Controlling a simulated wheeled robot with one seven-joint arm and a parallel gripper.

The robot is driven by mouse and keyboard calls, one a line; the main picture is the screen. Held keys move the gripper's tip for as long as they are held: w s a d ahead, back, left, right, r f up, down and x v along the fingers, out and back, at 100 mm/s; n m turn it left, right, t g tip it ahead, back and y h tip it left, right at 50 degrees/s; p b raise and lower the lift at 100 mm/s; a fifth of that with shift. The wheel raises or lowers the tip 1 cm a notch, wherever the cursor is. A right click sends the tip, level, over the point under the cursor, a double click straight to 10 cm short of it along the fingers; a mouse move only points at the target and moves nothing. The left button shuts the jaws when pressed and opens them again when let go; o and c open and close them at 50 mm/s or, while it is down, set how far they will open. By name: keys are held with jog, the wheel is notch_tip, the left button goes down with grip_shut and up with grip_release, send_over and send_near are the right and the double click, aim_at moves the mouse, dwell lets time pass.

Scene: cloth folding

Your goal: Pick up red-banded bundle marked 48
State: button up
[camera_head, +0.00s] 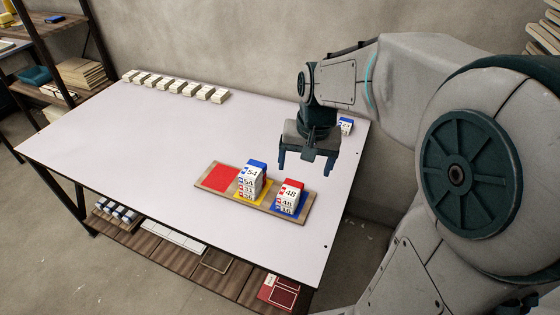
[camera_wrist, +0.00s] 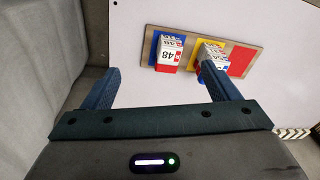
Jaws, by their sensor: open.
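The red-banded bundle marked 48 (camera_head: 290,190) is the top one of a stack on the blue square at the right end of the wooden board (camera_head: 220,167). It also shows in the wrist view (camera_wrist: 168,57), upside down. My gripper (camera_head: 308,166) is open and empty, above the table behind and to the right of the stack. In the wrist view its two fingers (camera_wrist: 160,82) point towards the board, with the 48 bundle between their lines but apart from them.
A blue-banded bundle marked 54 (camera_head: 252,172) tops a neighbouring stack on the yellow square. The red square (camera_head: 221,177) is empty. Another blue-marked bundle (camera_head: 346,126) stands near the right edge behind my gripper. Several white bundles (camera_head: 175,86) line the back edge. The table's left is clear.

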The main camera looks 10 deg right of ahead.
aim_at(291, 189)
jog(key=w+f+m+g+b, duration=0.1)
jog(key=w+f+m+b, duration=0.15)
jog(key=w+f, duration=0.8)
jog(key=shift+m+h, duration=0.3)
jog(key=shift+m, duration=0.15)
jog(key=f, duration=0.4)
jog(key=w+f, duration=0.1)
jog(key=f, duration=0.2)
jog(key=f+p, duration=0.1)
jog(key=f, duration=0.3)
jog(key=shift+w+a+f, duration=0.1)
jog(key=shift+w+f, duration=0.2)
jog(key=c, duration=1.1)
